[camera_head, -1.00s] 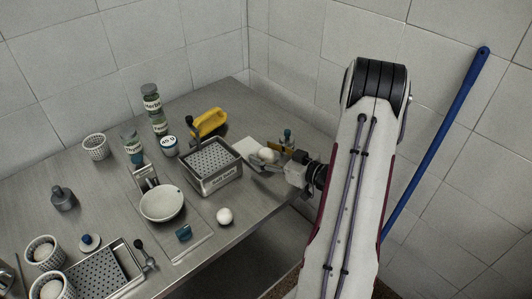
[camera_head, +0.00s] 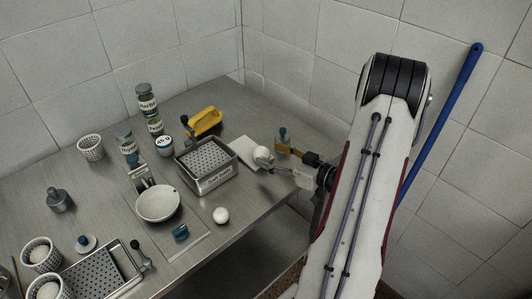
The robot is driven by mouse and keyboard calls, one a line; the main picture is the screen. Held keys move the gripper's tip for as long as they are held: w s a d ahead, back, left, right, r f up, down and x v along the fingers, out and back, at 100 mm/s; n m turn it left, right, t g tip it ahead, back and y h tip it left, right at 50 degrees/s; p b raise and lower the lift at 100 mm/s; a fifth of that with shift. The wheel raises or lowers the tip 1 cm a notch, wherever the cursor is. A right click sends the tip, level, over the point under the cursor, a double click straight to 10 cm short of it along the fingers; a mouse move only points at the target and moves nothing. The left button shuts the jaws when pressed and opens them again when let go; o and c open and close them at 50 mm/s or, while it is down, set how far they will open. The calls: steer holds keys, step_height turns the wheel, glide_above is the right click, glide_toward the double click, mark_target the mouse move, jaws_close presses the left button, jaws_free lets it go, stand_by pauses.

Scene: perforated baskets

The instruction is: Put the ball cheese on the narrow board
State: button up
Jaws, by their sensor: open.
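A white ball (camera_head: 262,154), which looks like a ball cheese, sits at the right end of a pale flat board (camera_head: 242,148) near the table's right edge. I cannot tell whether it rests fully on the board. A second white ball (camera_head: 221,215) stands on bare metal near the front edge. My gripper (camera_head: 282,161) is open, just right of the first ball, with its fingers pointing left. A small gap seems to show between the fingers and the ball, but the fingertips are small and partly unclear.
A perforated basket (camera_head: 207,184) stands just left of the board, with a yellow-handled tool (camera_head: 205,120) behind. A white bowl (camera_head: 158,217) and blue-green item (camera_head: 180,232) are nearer. Jars stand behind.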

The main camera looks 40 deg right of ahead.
steer(key=shift+v, duration=3.65)
steer(key=shift+w+r+g+h, duration=0.2)
steer(key=shift+w+g+h, duration=0.1)
steer(key=shift+w, duration=0.6)
steer(key=w+r+g+h, duration=0.3)
steer(key=w+r+h, duration=0.1)
steer(key=w+r, duration=0.25)
steer(key=s+a+r+g+h, duration=0.1)
steer(key=a+r+g+h, duration=0.15)
steer(key=a+r, duration=0.5)
steer(key=s+a+r+g+y, duration=0.1)
steer(key=s+a+g+y, duration=0.1)
steer(key=s+a, duration=0.8)
steer(key=s+a+r+m+g+y, duration=0.1)
steer(key=s+a+r+y, duration=0.1)
steer(key=s+a, duration=0.7)
steer(key=a+y, duration=0.1)
steer(key=a, duration=0.5)
steer(key=shift+s+a+m+g, duration=0.3)
steer(key=shift+s+a+g, duration=0.05)
steer(key=shift+s, duration=0.05)
